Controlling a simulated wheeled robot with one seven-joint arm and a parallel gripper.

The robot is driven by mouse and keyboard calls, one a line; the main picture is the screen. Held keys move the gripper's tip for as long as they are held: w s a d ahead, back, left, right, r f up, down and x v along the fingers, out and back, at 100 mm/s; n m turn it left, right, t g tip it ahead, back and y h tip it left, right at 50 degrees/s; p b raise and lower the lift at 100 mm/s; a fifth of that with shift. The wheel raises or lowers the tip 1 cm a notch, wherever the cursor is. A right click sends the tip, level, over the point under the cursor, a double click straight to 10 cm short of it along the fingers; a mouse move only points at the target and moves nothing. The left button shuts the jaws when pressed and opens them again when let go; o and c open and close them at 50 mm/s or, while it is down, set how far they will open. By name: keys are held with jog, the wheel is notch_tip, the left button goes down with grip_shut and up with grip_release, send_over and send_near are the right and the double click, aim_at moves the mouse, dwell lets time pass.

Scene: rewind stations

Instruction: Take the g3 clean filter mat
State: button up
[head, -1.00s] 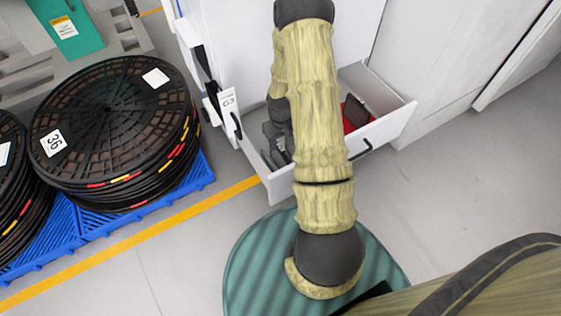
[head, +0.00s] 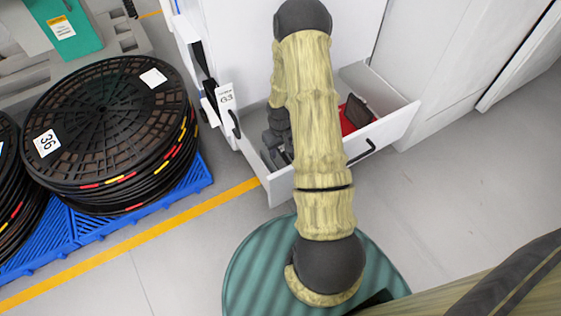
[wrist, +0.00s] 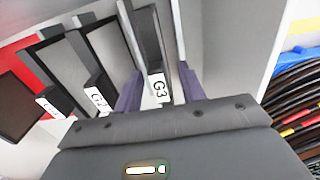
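The G3 clean filter mat (wrist: 145,35) is a thin dark grey framed piece standing on edge, with a white G3 label on its near end. It shows in the wrist view between the two purple fingers of my gripper (wrist: 160,68). The fingers are apart, with visible gaps to the mat; the left finger is closer to it. In the head view my arm hides most of the mat. My gripper (head: 277,143) shows small and dark inside the open white drawer (head: 385,128).
Other labelled dark mats, one at the left (wrist: 85,68), stand beside it in the drawer. A red area with a dark panel (head: 356,112) lies at the drawer's right. A G3 tag (head: 227,97) hangs on the cabinet. Black reels (head: 105,115) stand on a blue pallet (head: 75,232) at left.

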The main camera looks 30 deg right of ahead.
dwell(0.3)
grip_shut()
jog(key=shift+r, duration=0.1)
notch_tip(320, 180, up, 10)
jog(key=p, duration=0.5)
jog(key=shift+p, duration=0.35)
